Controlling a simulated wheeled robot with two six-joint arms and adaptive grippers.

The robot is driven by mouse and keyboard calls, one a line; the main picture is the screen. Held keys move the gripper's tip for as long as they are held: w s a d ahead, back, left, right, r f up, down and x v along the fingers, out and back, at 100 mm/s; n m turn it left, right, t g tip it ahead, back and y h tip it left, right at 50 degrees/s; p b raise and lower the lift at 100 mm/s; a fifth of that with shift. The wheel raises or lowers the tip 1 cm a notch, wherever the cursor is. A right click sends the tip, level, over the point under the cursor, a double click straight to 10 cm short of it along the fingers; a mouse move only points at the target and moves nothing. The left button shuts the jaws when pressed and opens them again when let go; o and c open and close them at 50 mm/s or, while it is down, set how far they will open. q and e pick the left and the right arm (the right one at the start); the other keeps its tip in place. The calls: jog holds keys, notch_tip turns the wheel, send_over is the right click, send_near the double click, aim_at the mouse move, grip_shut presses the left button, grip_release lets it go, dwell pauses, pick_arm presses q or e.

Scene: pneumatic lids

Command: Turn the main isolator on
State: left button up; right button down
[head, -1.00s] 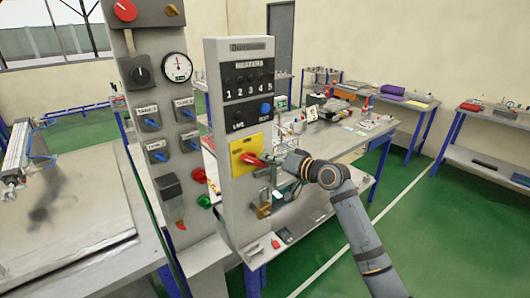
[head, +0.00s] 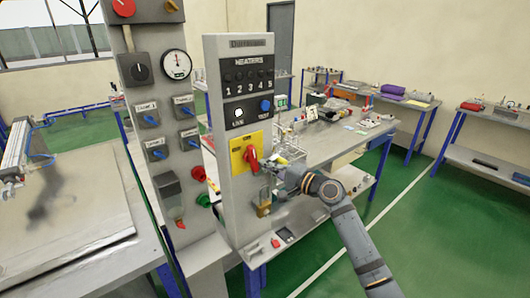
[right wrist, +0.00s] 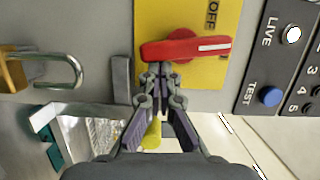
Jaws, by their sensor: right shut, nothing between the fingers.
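The main isolator is a red rotary handle (head: 251,158) on a yellow plate (head: 237,162), low on the grey panel. The handle stands upright in the head view. In the right wrist view, which is turned sideways, the handle (right wrist: 185,47) lies along the picture with its white stripe to the right, and OFF is printed beside it. The LIVE lamp (head: 239,112) glows white, also in the right wrist view (right wrist: 291,35). My right gripper (right wrist: 155,75) is shut and empty, its fingertips right by the handle; whether they touch it I cannot tell. My left gripper is not in view.
A brass padlock (head: 264,208) hangs below the yellow plate. The blue TEST button (head: 265,106) and heater switches (head: 248,77) are above it. A second panel with a gauge (head: 175,65) stands at left. A bench (head: 330,145) with small items is behind.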

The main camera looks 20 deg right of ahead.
jog(key=shift+a+f+m, duration=0.1)
jog(key=shift+m, duration=0.3)
dwell(0.3)
